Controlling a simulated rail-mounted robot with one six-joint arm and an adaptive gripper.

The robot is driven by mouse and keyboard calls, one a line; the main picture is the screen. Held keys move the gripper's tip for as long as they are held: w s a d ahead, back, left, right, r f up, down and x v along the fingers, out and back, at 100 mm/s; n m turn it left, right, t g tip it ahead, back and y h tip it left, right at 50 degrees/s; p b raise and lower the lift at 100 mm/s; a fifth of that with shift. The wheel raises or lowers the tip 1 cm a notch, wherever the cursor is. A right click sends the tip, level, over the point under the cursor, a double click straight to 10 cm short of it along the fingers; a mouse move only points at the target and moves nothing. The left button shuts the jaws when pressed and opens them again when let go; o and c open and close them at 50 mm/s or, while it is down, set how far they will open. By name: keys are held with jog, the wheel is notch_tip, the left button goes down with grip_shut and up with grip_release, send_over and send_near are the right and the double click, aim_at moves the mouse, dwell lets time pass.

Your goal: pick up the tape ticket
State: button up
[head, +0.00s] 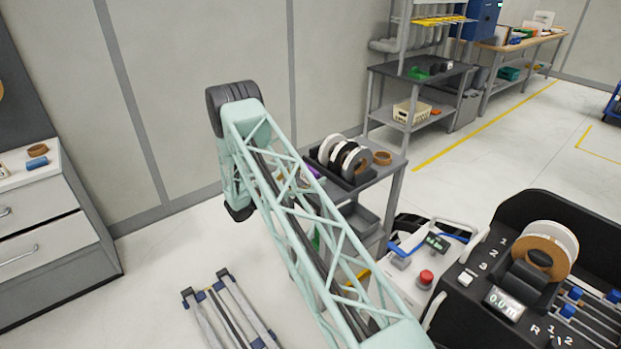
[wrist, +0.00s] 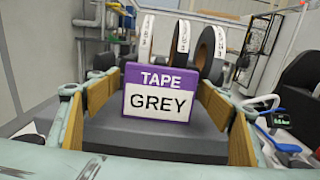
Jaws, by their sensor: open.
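The tape ticket (wrist: 158,102) is a small card with a purple top band reading TAPE and a white field reading GREY. In the wrist view it stands upright on a dark grey surface (wrist: 150,142), facing me. In the head view a bit of purple shows past my arm by the rack; my gripper is hidden there.
Right behind the ticket stand tape rolls (wrist: 203,48) in a dark rack, which also shows on a grey side table (head: 396,172) in the head view. A brown roll (head: 382,158) lies beside the rack. A black machine (head: 480,290) with a tape roll stands at right.

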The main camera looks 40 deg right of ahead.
aim_at(311, 168)
dwell(0.3)
jog(key=c, duration=0.8)
jog(key=shift+r, duration=0.2)
jog(key=shift+r+p, duration=0.3)
jog(key=shift+r, duration=1.3)
jog(key=s+a, duration=0.3)
jog(key=s, duration=0.4)
jog(key=s+a+r+p, duration=0.1)
jog(key=s+a, duration=0.2)
jog(key=s, duration=0.4)
jog(key=shift+s+a+r, duration=0.2)
jog(key=shift+s+a, duration=0.1)
